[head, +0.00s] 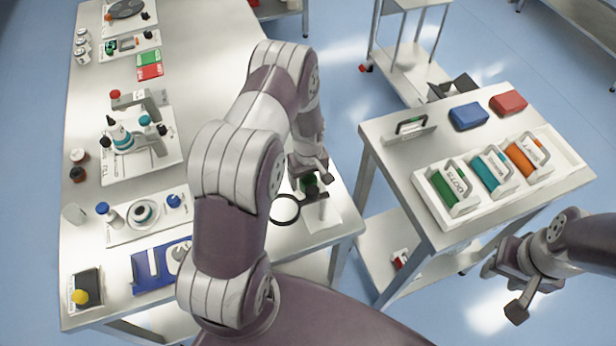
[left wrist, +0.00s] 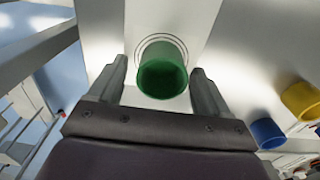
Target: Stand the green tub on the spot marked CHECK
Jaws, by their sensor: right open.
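The green tub (head: 309,186) is on the near right part of the long table, partly hidden by my left gripper (head: 311,176) in the head view. In the left wrist view the green tub (left wrist: 162,72) appears upright, with thin rings on the pale surface around its far side. My left gripper (left wrist: 158,68) is open, one finger on each side of the tub, with a visible gap to each. No CHECK lettering is readable. My right gripper (head: 503,290) is open and empty, in front of the right table.
A black ring (head: 285,209) lies left of the tub. Blue (left wrist: 266,133) and yellow (left wrist: 300,100) round items stand to the right in the left wrist view. The right table (head: 385,150) holds a white tray (head: 430,200) with green, teal and orange cases.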

